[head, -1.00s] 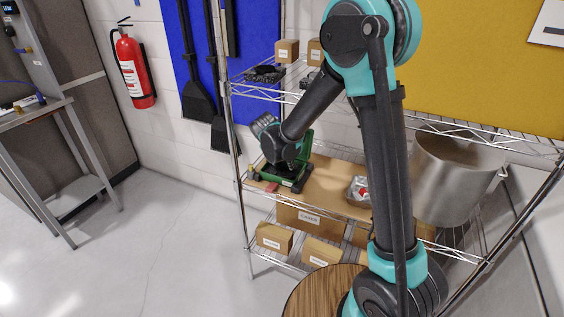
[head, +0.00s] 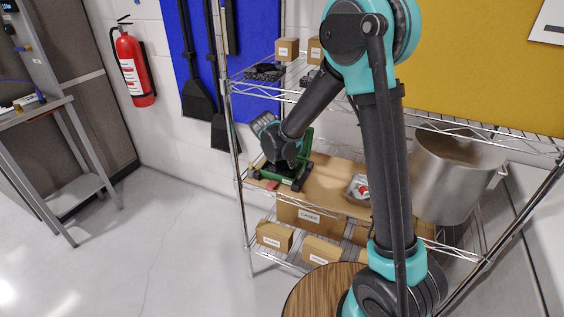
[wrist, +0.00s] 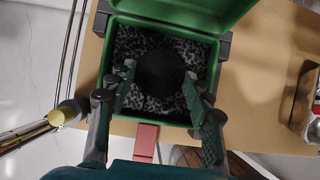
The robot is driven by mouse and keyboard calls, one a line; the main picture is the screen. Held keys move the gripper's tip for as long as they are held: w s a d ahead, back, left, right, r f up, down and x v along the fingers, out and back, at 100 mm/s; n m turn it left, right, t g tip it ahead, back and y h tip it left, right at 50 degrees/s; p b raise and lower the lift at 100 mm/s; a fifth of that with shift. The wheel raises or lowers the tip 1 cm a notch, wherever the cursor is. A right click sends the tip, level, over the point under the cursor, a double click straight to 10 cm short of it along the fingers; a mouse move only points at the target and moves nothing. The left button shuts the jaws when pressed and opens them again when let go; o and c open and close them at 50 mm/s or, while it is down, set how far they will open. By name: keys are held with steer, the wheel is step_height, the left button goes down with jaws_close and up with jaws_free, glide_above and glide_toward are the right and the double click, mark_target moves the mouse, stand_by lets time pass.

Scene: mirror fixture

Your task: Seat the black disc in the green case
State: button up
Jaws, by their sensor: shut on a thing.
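The green case (wrist: 202,20) stands open on the brown shelf board, its lid up at the back and a speckled grey-black lining inside. It also shows in the head view (head: 308,140), partly behind my arm. The black disc (wrist: 160,73) is over the lining near the middle of the case in the wrist view. My gripper (wrist: 158,88) is shut on the disc, with a finger on its left and one on its right. I cannot tell whether the disc touches the lining. In the head view my gripper hides the disc.
A red block (wrist: 146,140) lies at the case's front edge. Shelf posts and wire shelves (head: 262,90) surround the board. Cardboard boxes (head: 274,236) sit below.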

steer(key=shift+f, duration=0.5)
stand_by(0.8)
steer(key=o, duration=1.3)
steer(key=shift+r, duration=0.15)
steer(key=shift+r, duration=1.35)
steer(key=shift+o, duration=0.2)
steer(key=o, duration=0.4)
steer(key=shift+c, duration=0.2)
